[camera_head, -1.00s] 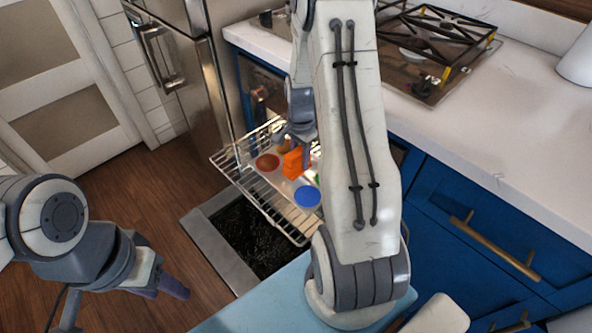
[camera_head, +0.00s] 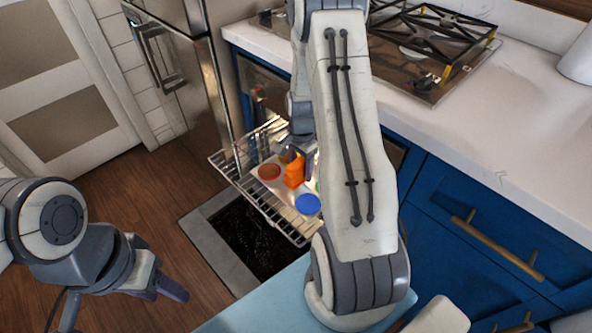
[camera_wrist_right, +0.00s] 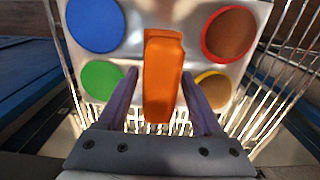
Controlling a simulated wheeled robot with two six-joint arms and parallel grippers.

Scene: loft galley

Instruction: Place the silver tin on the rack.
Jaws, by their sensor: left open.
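The silver tin (camera_wrist_right: 152,15) has blue, red, green and yellow-rimmed round spots and an orange upright handle (camera_wrist_right: 163,75). In the head view the tin (camera_head: 285,188) is on the wire rack (camera_head: 230,170), appearing to rest on it; its far right part is hidden by my right arm. My right gripper (camera_wrist_right: 160,85) is at the tin with one finger each side of the handle. Narrow gaps show between fingers and handle, so it looks open. My left gripper (camera_head: 160,287) is open and empty at lower left, well away from the rack.
The rack juts out over an open dark oven door (camera_head: 245,235). A blue cabinet (camera_head: 480,220) with a white counter (camera_head: 480,120) and a gas hob (camera_head: 430,45) lies to the right. A steel fridge (camera_head: 165,60) stands behind left. The wood floor at left is clear.

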